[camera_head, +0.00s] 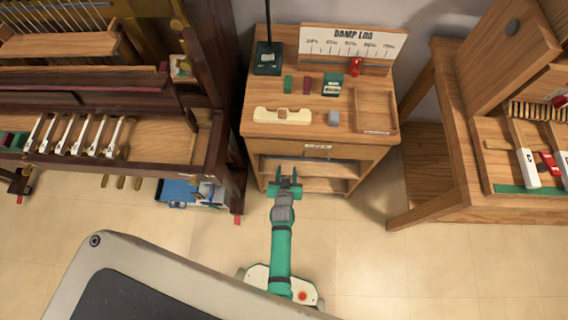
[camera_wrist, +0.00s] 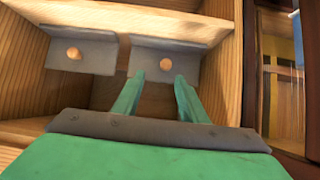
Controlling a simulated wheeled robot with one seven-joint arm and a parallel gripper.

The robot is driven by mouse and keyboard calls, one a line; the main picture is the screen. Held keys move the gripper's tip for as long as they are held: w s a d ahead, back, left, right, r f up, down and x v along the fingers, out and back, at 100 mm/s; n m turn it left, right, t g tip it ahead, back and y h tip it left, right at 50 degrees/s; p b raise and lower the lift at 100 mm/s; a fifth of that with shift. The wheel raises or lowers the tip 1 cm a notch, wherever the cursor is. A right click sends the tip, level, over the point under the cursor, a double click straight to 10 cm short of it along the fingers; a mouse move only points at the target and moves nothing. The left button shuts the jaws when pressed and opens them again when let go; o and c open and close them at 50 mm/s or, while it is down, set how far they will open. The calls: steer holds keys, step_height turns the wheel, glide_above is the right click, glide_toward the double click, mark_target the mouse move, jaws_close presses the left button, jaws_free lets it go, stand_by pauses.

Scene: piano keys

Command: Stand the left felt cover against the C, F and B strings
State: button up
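Two grey folded covers, likely felt, each with a round wooden knob, sit side by side in a wooden compartment in the wrist view: a left one (camera_wrist: 88,43) and a right one (camera_wrist: 190,66). My gripper (camera_wrist: 160,80) is open and empty, its green fingers pointing toward the right cover, below its knob, which shows between the fingertips. I cannot tell whether they touch it. In the head view my gripper (camera_head: 286,178) is at the front of the cabinet's lower shelf (camera_head: 325,169); the covers are not visible there. The piano strings (camera_head: 62,14) show at top left; individual notes cannot be told.
The cabinet top (camera_head: 270,131) holds small blocks, a cream piece (camera_head: 283,116) and a tray (camera_head: 375,112), with a damp log board (camera_head: 345,45) behind. The piano's keys (camera_head: 75,135) are left, a blue toolbox (camera_head: 190,192) below. A wooden bench (camera_head: 430,211) stands right. Floor in front is clear.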

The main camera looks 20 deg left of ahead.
steer(key=w+a+f, duration=0.2)
steer(key=w+a, duration=0.1)
steer(key=w, duration=0.1)
glide_above(285, 158)
steer(key=shift+s+f, duration=0.1)
steer(key=shift+f, duration=2.15)
jaws_close()
steer(key=shift+r, duration=1.55)
steer(key=shift+s+d, duration=0.1)
